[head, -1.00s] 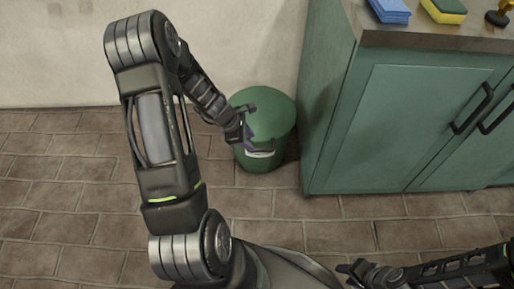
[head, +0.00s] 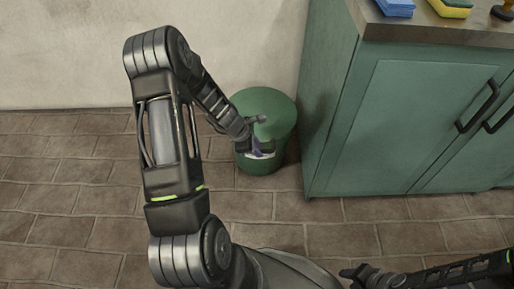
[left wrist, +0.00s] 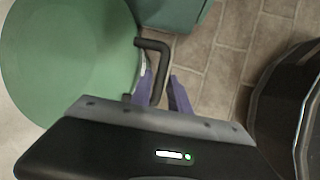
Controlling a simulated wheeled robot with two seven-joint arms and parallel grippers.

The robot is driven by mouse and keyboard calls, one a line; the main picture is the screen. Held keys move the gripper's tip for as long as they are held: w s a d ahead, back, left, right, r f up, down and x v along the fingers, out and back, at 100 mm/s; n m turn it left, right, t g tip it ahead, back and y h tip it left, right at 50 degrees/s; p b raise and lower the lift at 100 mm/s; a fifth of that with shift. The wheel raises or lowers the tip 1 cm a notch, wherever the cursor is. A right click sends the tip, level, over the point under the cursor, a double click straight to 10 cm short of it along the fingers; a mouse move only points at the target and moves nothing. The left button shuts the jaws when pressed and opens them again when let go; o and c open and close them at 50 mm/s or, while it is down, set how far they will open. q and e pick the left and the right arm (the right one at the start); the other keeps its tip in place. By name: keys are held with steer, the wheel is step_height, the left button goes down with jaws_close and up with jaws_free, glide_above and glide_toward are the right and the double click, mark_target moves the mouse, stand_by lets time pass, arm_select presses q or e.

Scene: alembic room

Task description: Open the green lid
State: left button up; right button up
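The green lid (head: 262,101) is on top of a round green bin (head: 262,171) against the wall, and looks flat and closed. It fills the upper left of the left wrist view (left wrist: 65,60). A dark bent handle (left wrist: 154,44) sticks out at the lid's edge. My left gripper (head: 262,143) is at the bin's front, below the rim. Its purple fingers (left wrist: 161,78) are apart, and the handle's bar runs down between them; I cannot tell whether they touch it. My right gripper (head: 358,272) is low at the bottom right, away from the bin; its finger gap is unclear.
A green cabinet (head: 420,120) stands close to the right of the bin, with dark door handles. Blue (head: 395,8) and yellow-green (head: 450,8) sponges lie on its top. The wall is right behind the bin. The brick floor (head: 70,190) in front and left is clear.

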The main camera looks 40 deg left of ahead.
arm_select(q)
jaws_close()
stand_by(1.0)
